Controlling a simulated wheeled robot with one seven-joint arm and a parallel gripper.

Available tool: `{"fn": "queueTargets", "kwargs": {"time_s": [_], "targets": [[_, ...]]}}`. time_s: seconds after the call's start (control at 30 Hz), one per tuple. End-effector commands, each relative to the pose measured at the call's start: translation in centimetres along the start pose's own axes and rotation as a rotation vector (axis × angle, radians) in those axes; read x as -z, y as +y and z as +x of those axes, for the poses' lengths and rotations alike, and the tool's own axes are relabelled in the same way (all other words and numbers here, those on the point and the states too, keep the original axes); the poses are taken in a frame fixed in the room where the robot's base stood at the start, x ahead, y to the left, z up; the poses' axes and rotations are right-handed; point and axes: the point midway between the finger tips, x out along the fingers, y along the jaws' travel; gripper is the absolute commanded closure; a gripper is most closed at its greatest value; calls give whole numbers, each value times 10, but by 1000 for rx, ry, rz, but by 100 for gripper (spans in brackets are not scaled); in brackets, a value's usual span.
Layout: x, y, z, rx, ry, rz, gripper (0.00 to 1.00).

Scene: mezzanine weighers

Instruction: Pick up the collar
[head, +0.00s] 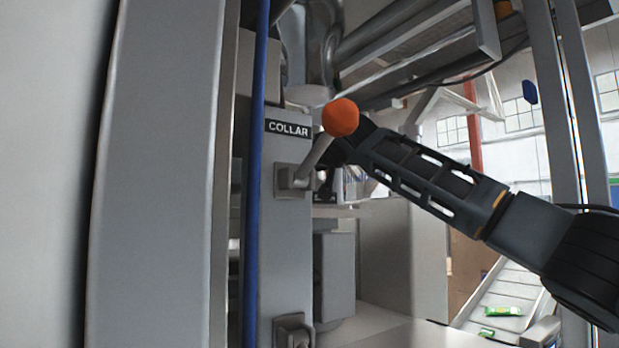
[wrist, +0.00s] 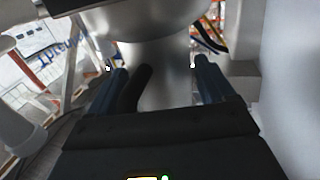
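A shiny steel piece, which looks like the collar (head: 308,50), is at the top centre of the head view, above a grey panel with a black "COLLAR" label (head: 288,129). In the wrist view the collar (wrist: 165,75) shows as a wide rounded body with a narrower neck below. My gripper (wrist: 158,82) has its two fingers apart, with the neck appearing between them; I cannot tell whether they touch it. In the head view my gripper's end is largely hidden behind a lever's orange knob (head: 340,117).
The lever's grey bracket (head: 293,181) is on the panel, with another bracket (head: 293,331) lower down. A blue vertical pipe (head: 254,190) stands left of the panel. Metal beams (head: 415,45) cross above my arm. A conveyor with green packets (head: 502,311) is at lower right.

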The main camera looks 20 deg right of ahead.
Motion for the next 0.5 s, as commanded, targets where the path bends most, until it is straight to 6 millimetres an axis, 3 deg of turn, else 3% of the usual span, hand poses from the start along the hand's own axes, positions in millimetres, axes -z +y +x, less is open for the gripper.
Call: {"fn": "queueTargets", "kwargs": {"time_s": [0.07,0.5], "targets": [[0,0,0,0,0,0,26],[0,0,0,0,0,0,68]]}}
